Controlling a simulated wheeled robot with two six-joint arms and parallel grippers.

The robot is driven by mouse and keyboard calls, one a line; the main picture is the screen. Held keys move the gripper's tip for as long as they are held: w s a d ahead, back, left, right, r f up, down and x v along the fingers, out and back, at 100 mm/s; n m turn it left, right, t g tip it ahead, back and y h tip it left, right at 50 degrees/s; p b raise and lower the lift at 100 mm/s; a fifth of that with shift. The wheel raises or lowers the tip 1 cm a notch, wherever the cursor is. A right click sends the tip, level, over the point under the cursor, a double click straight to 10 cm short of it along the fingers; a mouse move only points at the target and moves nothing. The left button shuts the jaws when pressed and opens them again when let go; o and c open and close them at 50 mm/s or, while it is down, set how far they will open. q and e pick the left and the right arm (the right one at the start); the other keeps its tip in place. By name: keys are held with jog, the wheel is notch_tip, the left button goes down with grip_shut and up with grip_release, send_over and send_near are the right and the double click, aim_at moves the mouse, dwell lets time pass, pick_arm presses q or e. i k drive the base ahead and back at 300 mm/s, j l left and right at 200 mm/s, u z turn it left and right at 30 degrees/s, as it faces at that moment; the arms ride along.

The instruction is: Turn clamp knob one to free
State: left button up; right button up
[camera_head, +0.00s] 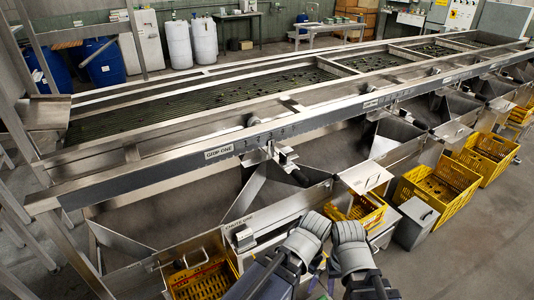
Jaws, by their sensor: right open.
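A steel roller sizer fills the middle of the view, with a long front rail (130,173) that bears a label plate (218,152) ending in "ONE". A small metal bracket with knob-like parts (275,153) sits on the rail right of that plate; which part is clamp knob one is too small to tell. My right gripper (322,272) is low at the bottom centre, mostly hidden by my arms, open and well short of the rail. Nothing shows in it. My left arm is beside it, and its gripper is not seen.
A chute box labelled "CHUTE ONE" (241,237) stands in front of the rail. Yellow crates (438,186) line the front under the chutes, with a grey bin (415,222) beside them. Bare floor (480,250) is free at the right. Blue and white barrels (177,43) stand behind.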

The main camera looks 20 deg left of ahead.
aim_at(283, 158)
jog(key=i+l+u, duration=0.25)
jog(key=l+u, duration=0.2)
jog(key=l, duration=0.15)
jog(key=i+l+u, duration=0.25)
jog(key=l+u, duration=0.2)
jog(key=l, duration=0.2)
jog(key=i+l+u, duration=0.15)
jog(key=l+u, duration=0.2)
